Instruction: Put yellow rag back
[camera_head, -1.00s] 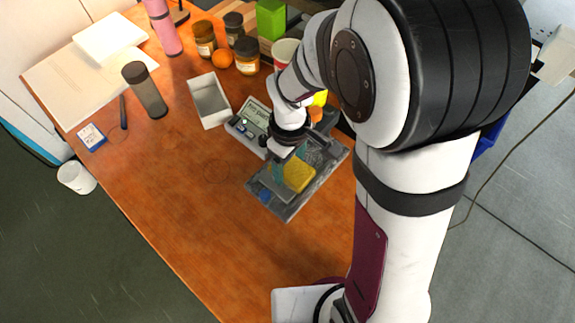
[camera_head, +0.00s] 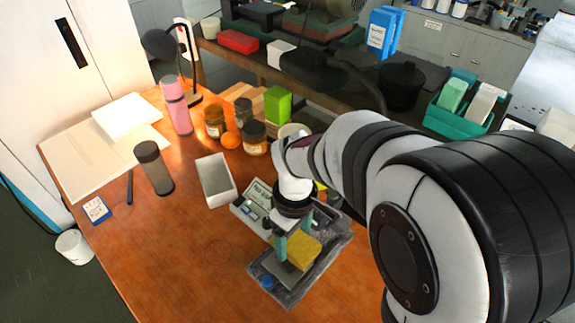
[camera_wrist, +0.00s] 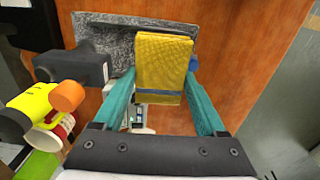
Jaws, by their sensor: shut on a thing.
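The yellow rag (camera_head: 304,249) is a folded, textured cloth over the grey tray (camera_head: 322,276) on the wooden desk. My gripper (camera_head: 288,247) points down over the tray, its teal fingers at the rag. In the wrist view, the rag (camera_wrist: 163,62) is between the two teal fingers of my gripper (camera_wrist: 162,80), which is shut on it. The mottled grey tray (camera_wrist: 100,30) lies behind the rag there. I cannot tell whether the rag's underside touches the tray.
A display device (camera_head: 258,203) and a white open box (camera_head: 216,180) stand left of the tray. Jars (camera_head: 254,138), an orange (camera_head: 230,140) and a green block (camera_head: 277,104) stand farther back. A dark bottle (camera_head: 153,167) stands at left. The desk's front left is clear.

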